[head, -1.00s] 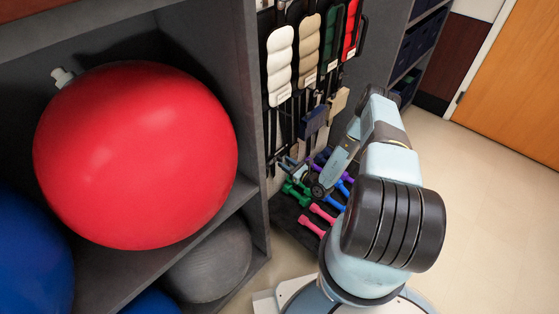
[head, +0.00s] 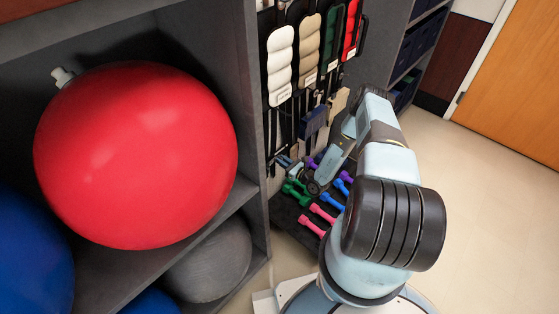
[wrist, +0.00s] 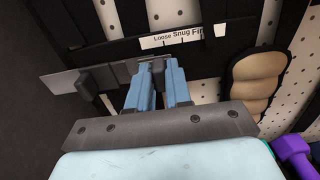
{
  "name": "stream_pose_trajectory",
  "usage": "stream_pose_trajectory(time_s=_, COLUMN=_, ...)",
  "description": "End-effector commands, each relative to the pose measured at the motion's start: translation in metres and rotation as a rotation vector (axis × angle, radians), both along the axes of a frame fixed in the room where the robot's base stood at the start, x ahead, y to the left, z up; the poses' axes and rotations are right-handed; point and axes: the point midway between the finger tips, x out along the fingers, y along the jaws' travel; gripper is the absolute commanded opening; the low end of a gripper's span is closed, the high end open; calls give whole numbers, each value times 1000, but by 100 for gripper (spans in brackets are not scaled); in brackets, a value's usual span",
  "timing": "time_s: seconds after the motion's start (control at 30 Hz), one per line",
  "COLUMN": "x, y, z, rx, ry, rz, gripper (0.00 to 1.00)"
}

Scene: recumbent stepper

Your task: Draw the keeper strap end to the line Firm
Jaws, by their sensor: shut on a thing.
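In the wrist view my gripper (wrist: 160,64) has its two blue fingers close together, shut on a small dark piece at the fingertips, which I take as the keeper strap end (wrist: 158,66). The fingers hide most of it. Just beyond the fingertips is a white label strip (wrist: 178,38) reading "Loose", "Snug" and "Fir", its last letter cut off, with short marks beneath. The fingertips lie below the Loose and Snug words, left of Firm. In the head view my gripper (head: 290,163) is small and partly hidden beside the rack.
A grey bar (wrist: 62,84) and a dark block (wrist: 97,86) lie left of the fingers. A tan padded piece (wrist: 257,80) hangs at right on the perforated board. Coloured dumbbells (head: 312,226) lie below the rack. A red ball (head: 135,155) fills the left shelf.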

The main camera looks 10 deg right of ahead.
Motion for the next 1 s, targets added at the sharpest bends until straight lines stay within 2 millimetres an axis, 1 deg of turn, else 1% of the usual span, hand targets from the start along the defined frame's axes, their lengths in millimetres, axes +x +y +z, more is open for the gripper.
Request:
stream_pose_trajectory(time_s=0.03, x=0, y=0, z=0, rx=0, ry=0, rz=0, gripper=4)
stream_pose_trajectory(time_s=0.1, x=0, y=0, z=0, rx=0, ry=0, rz=0, gripper=0)
stream_pose_trajectory(time_s=0.37, x=3, y=-5, z=0, rx=-1, ry=-1, rz=-1, gripper=0)
stream_pose_trajectory(time_s=1.0, x=21, y=-32, z=0, rx=-2, ry=-1, rz=-4, gripper=0)
